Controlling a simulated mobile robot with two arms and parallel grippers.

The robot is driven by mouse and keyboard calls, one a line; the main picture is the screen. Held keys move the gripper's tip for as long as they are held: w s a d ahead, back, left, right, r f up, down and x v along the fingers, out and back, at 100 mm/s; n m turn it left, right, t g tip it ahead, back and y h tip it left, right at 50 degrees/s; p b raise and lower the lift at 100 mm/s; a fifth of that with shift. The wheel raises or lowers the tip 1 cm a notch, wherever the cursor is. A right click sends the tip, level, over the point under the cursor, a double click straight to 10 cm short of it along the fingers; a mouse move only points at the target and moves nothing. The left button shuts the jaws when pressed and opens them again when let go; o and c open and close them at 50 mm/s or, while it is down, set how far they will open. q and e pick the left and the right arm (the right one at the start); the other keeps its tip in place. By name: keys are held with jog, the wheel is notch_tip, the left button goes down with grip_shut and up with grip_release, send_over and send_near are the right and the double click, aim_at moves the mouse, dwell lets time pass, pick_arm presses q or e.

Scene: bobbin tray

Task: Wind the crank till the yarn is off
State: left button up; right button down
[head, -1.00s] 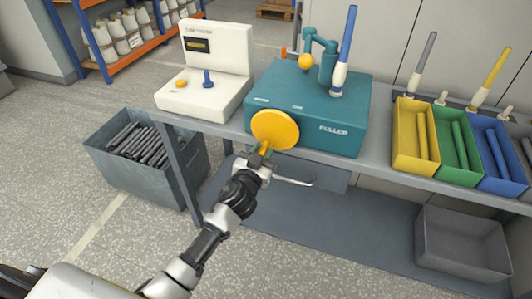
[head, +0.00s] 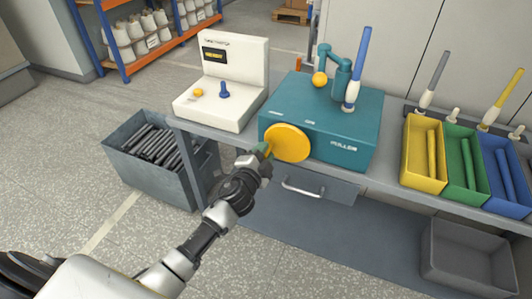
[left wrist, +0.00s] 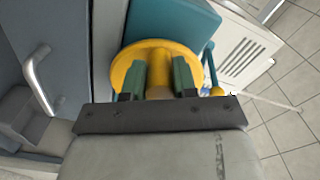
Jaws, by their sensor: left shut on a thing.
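The teal puller machine (head: 335,125) stands on the bench, with a round yellow crank disc (head: 292,145) on its front. My left gripper (head: 264,150) is at the disc's left side, shut on the crank's yellow handle. In the left wrist view, the handle (left wrist: 159,68) stands between the two green fingers in front of the disc (left wrist: 128,72). An upright blue tube (head: 363,52) is at the machine's teal arm, with white yarn (head: 352,92) around its lower part. A yellow ball (head: 319,79) shows beside that arm. My right gripper is not in view.
A white console (head: 235,75) with a screen and a blue lever stands left of the machine. Yellow (head: 411,150), green and blue bins line the bench at right. A crate of dark tubes (head: 119,153) and an empty grey bin (head: 437,249) are on the floor. A drawer handle (head: 303,191) is below the crank.

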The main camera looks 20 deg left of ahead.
aim_at(273, 133)
pick_arm(q)
jog(key=m, duration=0.1)
jog(key=r+m+p, duration=0.1)
jog(key=shift+a+r+m, duration=0.1)
jog(key=shift+r+m, duration=0.15)
jog(key=shift+m, duration=0.15)
jog(key=r+m+p, duration=0.1)
jog(key=m, duration=0.1)
jog(key=shift+r+m+p, duration=0.1)
jog(key=shift+m+p, duration=0.2)
jog(key=shift+m, duration=0.1)
jog(key=m+p, duration=0.1)
jog(key=r+m, duration=0.1)
jog(key=m, duration=0.1)
jog(key=shift+d+r+m+p, duration=0.2)
jog(key=shift+d+m+p, duration=0.1)
jog(key=shift+d+p, duration=0.1)
jog(key=shift+d+r+m, duration=0.15)
jog(key=shift+d+m, duration=0.05)
jog(key=shift+m, duration=0.6)
jog(key=o, duration=0.9)
jog(key=shift+s, duration=0.15)
jog(key=s, duration=1)
jog(key=shift+s+a+b, duration=0.15)
jog(key=shift+s+b, duration=0.15)
